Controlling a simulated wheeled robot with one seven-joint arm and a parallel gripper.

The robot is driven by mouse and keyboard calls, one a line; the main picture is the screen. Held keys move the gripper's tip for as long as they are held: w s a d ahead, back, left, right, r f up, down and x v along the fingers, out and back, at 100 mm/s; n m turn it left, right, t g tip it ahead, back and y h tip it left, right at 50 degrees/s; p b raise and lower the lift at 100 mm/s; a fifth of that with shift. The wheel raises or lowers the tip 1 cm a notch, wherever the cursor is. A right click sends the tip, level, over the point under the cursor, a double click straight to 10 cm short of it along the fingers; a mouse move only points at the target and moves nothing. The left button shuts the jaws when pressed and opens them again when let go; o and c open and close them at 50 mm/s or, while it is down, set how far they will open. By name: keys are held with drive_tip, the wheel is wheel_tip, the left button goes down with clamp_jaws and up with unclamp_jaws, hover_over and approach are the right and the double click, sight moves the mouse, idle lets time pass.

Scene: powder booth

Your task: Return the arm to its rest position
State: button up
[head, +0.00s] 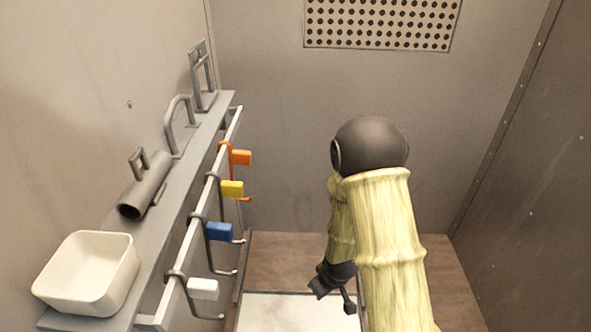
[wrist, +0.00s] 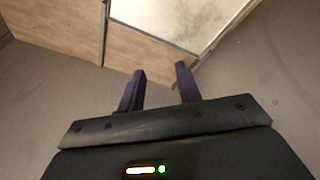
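My arm, in a yellow sleeve with a dark round elbow, stands in the right half of the head view. My gripper (head: 335,298) hangs low at its end, above the white-topped surface near the back of the booth. In the wrist view its two dark purple fingers (wrist: 160,82) are spread apart with nothing between them. My gripper touches none of the parts on the left.
A grey shelf (head: 112,262) on the left wall holds a cream bin (head: 88,275), a grey tube (head: 145,186) and grey brackets. Below it, a rail (head: 186,250) carries hooks with orange, yellow, blue and white tags. A white panel (head: 290,312) lies below my gripper.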

drive_tip(key=s+d+r+m, duration=0.4)
drive_tip(key=r, duration=0.6)
drive_tip(key=s+d+r+m, duration=0.3)
drive_tip(key=s+r, duration=0.2)
drive_tip(key=r, duration=0.5)
wheel_tip(320, 180, up, 36)
drive_tip(key=p, duration=3.6)
drive_tip(key=shift+g+h+p, duration=0.4)
drive_tip(key=shift+w+r, duration=0.1)
